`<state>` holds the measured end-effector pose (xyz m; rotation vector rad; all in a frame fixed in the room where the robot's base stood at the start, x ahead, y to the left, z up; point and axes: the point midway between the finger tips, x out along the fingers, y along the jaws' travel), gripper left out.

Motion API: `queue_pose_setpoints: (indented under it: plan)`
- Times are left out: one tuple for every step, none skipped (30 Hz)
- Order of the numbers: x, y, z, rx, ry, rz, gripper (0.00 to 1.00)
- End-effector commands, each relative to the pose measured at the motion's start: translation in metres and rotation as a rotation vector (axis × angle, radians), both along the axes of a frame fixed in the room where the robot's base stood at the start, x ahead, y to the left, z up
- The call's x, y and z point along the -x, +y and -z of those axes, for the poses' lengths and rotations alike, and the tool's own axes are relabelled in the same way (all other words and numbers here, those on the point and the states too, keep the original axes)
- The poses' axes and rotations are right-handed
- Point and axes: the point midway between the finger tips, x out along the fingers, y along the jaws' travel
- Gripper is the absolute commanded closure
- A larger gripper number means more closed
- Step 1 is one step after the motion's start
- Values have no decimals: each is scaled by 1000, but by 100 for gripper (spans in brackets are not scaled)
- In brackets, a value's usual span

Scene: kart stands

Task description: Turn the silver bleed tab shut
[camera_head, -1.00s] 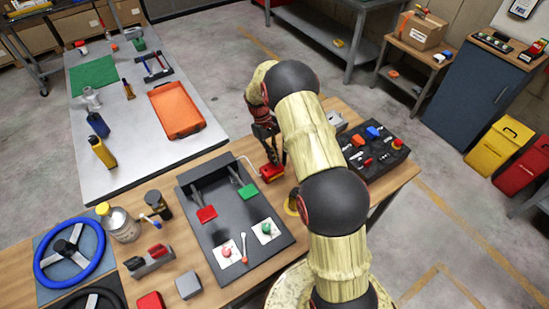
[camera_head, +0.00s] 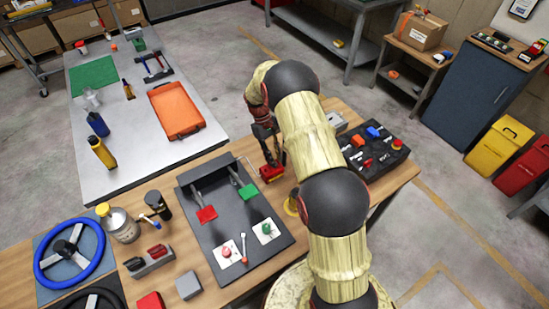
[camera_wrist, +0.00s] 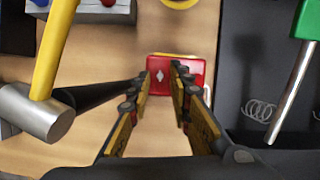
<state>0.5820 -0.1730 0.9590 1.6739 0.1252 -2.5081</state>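A red block (camera_head: 271,172) sits on the wooden table beside the black pedal tray. In the wrist view the red block (camera_wrist: 190,72) has a small pale diamond mark on its top. I cannot tell whether this mark is the silver bleed tab. My gripper (camera_wrist: 163,72) points down over the block, its two fingers apart on either side of the mark, with nothing seen clamped between them. It also shows in the head view (camera_head: 272,160), partly behind my arm. I cannot tell whether the fingertips touch the block.
The black tray (camera_head: 205,240) with a red pedal (camera_head: 207,214) and a green pedal (camera_head: 249,191) lies left of my gripper. A dark case (camera_head: 372,150) of small parts is at right. A yellow-handled hammer (camera_wrist: 35,110) is near the left finger in the wrist view.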

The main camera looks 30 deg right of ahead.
Motion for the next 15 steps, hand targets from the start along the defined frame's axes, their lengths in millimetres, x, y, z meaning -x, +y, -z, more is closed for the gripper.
queue_pose_setpoints:
  plan:
    - [-2,0,-4,0,-3,0,80]
    - [-4,0,-6,0,-3,0,80]
    - [-6,0,-11,0,-3,0,80]
    - [-7,1,-15,1,-4,-1,80]
    - [-9,1,-19,1,-4,-1,80]
    - [-12,1,-26,0,-4,0,80]
    - [-14,2,-32,0,-4,0,80]
    - [-17,2,-38,1,-5,0,80]
    - [-20,3,-46,1,-5,1,80]
    - [-23,3,-52,1,-5,0,80]
    - [-25,3,-57,1,-4,1,80]
    - [-28,4,-65,1,-5,1,80]
    - [-30,4,-70,1,-4,1,80]
    - [-32,5,-75,1,-4,1,80]
    - [-35,5,-81,1,-4,1,80]
